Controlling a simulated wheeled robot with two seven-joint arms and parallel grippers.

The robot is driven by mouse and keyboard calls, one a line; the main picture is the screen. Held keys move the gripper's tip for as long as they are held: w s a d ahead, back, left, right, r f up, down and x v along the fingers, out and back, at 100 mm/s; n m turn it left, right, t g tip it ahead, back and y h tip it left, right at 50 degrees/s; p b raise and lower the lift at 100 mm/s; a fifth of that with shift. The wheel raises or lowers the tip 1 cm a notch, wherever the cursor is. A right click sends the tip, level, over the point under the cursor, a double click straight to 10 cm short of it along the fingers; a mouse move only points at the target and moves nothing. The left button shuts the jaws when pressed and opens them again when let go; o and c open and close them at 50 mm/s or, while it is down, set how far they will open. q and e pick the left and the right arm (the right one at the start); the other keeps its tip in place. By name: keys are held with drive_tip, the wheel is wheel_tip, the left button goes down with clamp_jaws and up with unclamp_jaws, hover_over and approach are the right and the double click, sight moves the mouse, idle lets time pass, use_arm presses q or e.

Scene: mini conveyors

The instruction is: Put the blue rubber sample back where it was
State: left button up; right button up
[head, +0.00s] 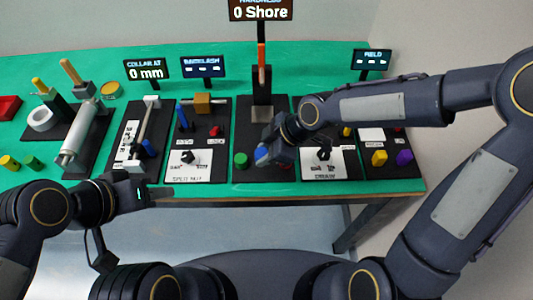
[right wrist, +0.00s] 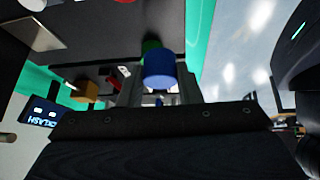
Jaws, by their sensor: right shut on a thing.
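The blue rubber sample (head: 262,155) is a small blue cylinder. My right gripper (head: 268,154) is shut on it near the front of the dark hardness-tester base (head: 248,130). In the right wrist view the blue sample (right wrist: 159,70) sits between the fingers, with a green cylinder partly hidden behind it (right wrist: 151,45). In the head view the green sample (head: 241,160) stands on the base just left of my right gripper. Whether the blue sample touches the base cannot be told. My left gripper (head: 162,192) is at the table's front edge, away from the samples; its finger opening is unclear.
The hardness tester (head: 262,85) stands behind, under a display (head: 261,11) reading 0 Shore. A black draw panel with a knob (head: 323,153) lies right, partly under my right arm. A split-nut panel (head: 188,160) lies left. Yellow (head: 379,157) and purple pieces (head: 404,157) stand far right.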

sight(266, 151)
drive_tip(key=w+f, duration=0.2)
drive_tip(key=shift+w+d+f, duration=0.15)
drive_tip(key=shift+d+f, duration=0.05)
drive_tip(key=shift+f, duration=1.75)
drive_tip(key=shift+f, duration=0.2)
drive_tip(key=o, duration=1)
drive_tip(key=shift+o, duration=0.2)
drive_tip(key=shift+r, duration=0.15)
drive_tip(key=shift+d+r, duration=0.1)
drive_tip(key=shift+r, duration=0.15)
drive_tip(key=v, duration=1.1)
drive_tip(key=shift+d+r+p, duration=0.25)
drive_tip(key=shift+p, duration=0.2)
